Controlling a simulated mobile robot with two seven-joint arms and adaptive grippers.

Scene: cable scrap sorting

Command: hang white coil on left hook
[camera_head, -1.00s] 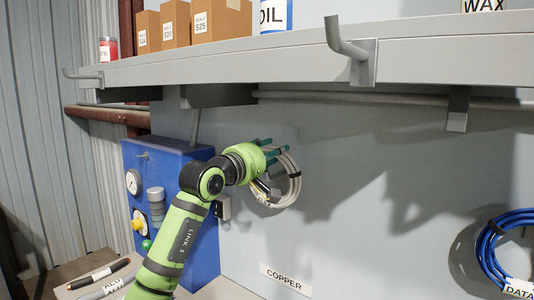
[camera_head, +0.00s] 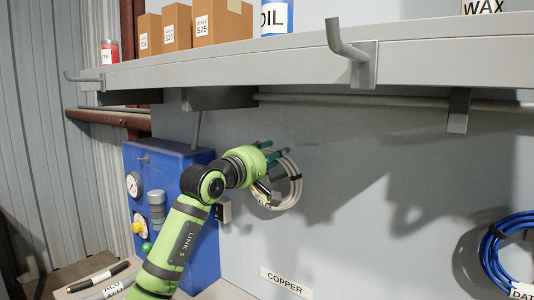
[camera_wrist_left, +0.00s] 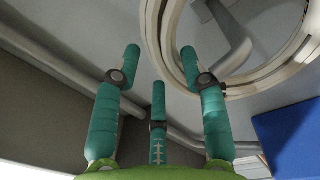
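The white coil (camera_head: 293,190) is a ring of pale cable with dark ties, beside the grey wall panel above the COPPER label. It also shows in the left wrist view (camera_wrist_left: 240,88), upper right, with a bent grey metal piece (camera_wrist_left: 232,45) visible through its ring. My left gripper (camera_head: 270,151) is at the coil's upper left. Its green fingers (camera_wrist_left: 160,60) are spread; the right finger overlaps the coil's edge, and I cannot tell whether they touch. The left hook (camera_head: 78,77) is on the shelf's front edge at far left, empty. My right gripper is not in view.
A right hook (camera_head: 347,45) juts from the shelf (camera_head: 230,58), bearing boxes (camera_head: 220,30) and cans. A blue cabinet (camera_head: 170,175) with a gauge stands left of the coil. A blue coil (camera_head: 490,250) is at far right. The wall between the coils is clear.

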